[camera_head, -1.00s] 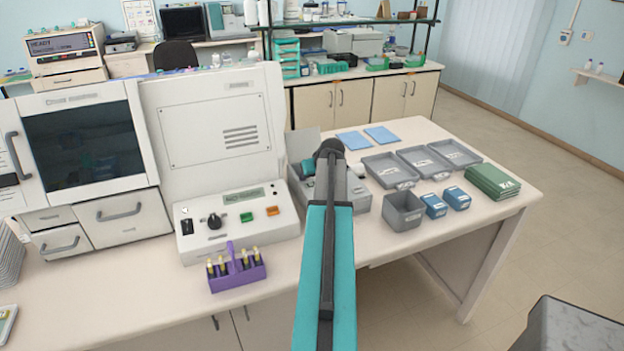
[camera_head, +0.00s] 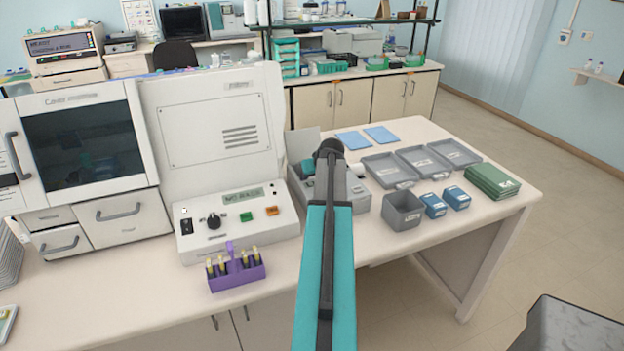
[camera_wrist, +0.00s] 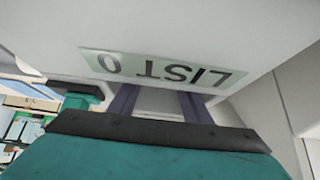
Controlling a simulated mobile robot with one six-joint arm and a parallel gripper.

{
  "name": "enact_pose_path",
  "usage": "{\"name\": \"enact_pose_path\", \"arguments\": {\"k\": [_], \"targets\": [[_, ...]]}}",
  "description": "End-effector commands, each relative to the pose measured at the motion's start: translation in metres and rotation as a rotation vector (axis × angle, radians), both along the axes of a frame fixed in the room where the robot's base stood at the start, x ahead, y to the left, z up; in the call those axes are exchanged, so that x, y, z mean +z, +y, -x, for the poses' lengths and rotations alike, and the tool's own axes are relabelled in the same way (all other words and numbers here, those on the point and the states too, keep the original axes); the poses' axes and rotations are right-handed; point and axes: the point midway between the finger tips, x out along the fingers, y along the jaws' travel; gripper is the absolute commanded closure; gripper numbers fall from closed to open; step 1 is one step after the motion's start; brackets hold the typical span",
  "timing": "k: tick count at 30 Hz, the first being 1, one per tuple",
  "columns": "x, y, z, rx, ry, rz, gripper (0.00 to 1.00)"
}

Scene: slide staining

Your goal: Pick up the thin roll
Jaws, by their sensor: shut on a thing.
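In the wrist view my gripper (camera_wrist: 158,105) shows two dark purple fingers reaching forward from a black-edged teal body. The fingers are apart, with a pale thing (camera_wrist: 158,98) between them that I take for the thin roll. Its outline is mostly hidden by the gripper body, so its shape is unclear. Just beyond the fingers is a white surface with a pale green label (camera_wrist: 160,68) that reads "LIST 0" upside down. In the head view my teal arm hides the gripper and whatever it holds. It reaches over a grey device (camera_head: 360,195) on the bench.
Right of my arm are a grey bin (camera_head: 403,212), blue boxes (camera_head: 434,205), grey trays (camera_head: 389,168) and a green stack (camera_head: 492,182). A purple rack (camera_head: 237,275) and a white machine (camera_head: 215,130) stand left. The bench front (camera_head: 190,295) is partly clear.

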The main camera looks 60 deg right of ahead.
Motion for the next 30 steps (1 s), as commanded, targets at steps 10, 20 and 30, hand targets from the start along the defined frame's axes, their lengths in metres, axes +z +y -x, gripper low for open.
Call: {"name": "enact_pose_path", "arguments": {"k": [10,20,30], "targets": [[0.013,-0.001,0.000,-0.001,-0.001,0.002,0.76],[0.049,-0.001,0.000,-0.001,-0.001,0.003,0.76],[0.087,-0.001,0.000,-0.001,0.000,0.001,0.76]]}}
